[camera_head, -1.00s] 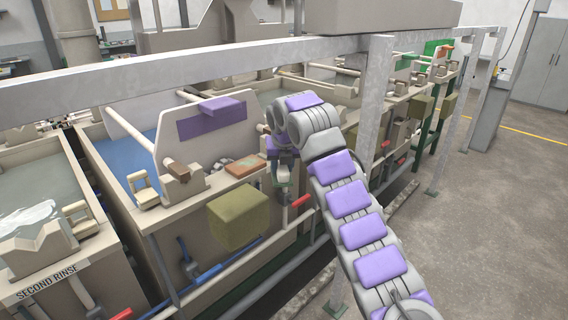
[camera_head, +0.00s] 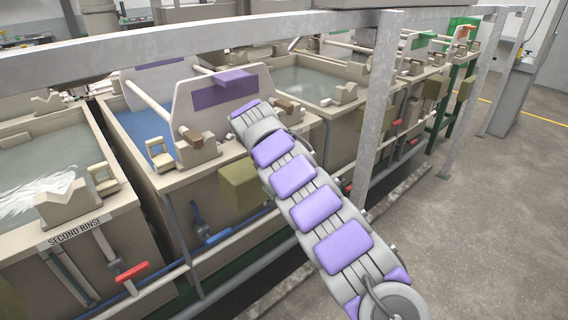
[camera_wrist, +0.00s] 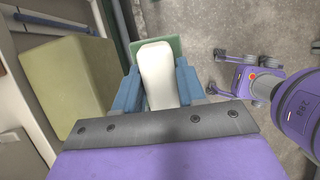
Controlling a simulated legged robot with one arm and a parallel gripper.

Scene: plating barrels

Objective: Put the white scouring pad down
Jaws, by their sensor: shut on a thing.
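The white scouring pad (camera_wrist: 157,75) is a pale, rounded block between the two blue fingers of my gripper (camera_wrist: 156,84) in the wrist view. My gripper is shut on it. A green piece (camera_wrist: 171,47) shows just beyond the pad's far end; I cannot tell whether it is part of the pad. Floor shows beyond and to the right of it. In the head view my arm hides the gripper and the pad, near the front edge of the blue-liquid tank (camera_head: 150,122).
An olive box (camera_wrist: 68,85) is close left of my gripper in the wrist view; it also shows on the tank front in the head view (camera_head: 238,188). A grey metal rail (camera_head: 200,42) and post (camera_head: 377,110) stand near my arm. Open concrete floor (camera_head: 470,220) lies right.

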